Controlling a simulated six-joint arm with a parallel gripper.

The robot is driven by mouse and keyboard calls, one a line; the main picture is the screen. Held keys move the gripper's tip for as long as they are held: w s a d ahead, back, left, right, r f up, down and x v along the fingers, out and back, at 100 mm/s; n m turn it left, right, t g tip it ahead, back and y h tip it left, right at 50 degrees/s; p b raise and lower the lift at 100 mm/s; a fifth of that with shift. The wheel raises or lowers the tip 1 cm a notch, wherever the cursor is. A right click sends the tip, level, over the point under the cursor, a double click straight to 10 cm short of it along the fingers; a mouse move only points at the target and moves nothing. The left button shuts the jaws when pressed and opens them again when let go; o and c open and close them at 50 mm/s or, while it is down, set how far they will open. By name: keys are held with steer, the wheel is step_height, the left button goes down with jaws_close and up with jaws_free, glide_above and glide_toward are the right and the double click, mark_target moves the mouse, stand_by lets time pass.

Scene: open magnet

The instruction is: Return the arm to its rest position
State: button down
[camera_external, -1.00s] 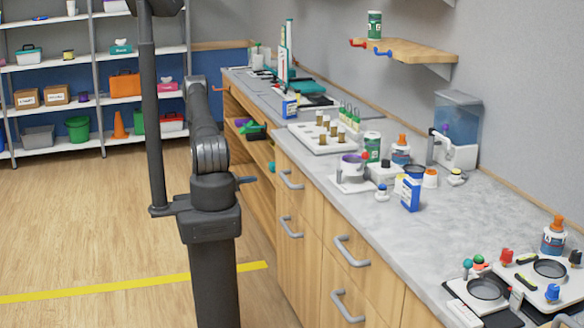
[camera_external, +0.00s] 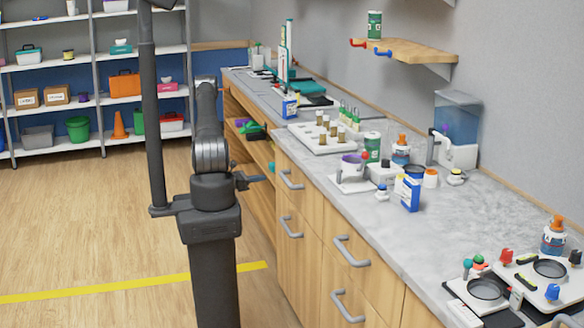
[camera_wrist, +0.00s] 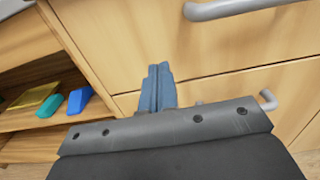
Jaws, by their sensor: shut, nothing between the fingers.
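My gripper (camera_external: 257,178) is low in front of the counter's wooden fronts in the external view, small and partly hidden behind my arm. In the wrist view its blue-grey fingers (camera_wrist: 158,84) are together with nothing between them, pointing toward a wooden drawer front (camera_wrist: 215,50). I cannot tell the exact gap between the fingertips and the wood. My arm is folded close above its column, left of the counter.
The counter (camera_external: 450,215) holds bottles, trays and several small items. Grey drawer handles (camera_external: 291,180) stick out near my gripper. Open shelves (camera_wrist: 35,75) with small objects lie left in the wrist view. Floor (camera_external: 90,220) left of my column is clear.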

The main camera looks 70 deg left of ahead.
steer(key=w, duration=0.9)
steer(key=s, duration=1.4)
steer(key=shift+w, duration=0.2)
steer(key=w, duration=1.3)
steer(key=shift+w, duration=0.35)
stand_by(1.8)
stand_by(1.1)
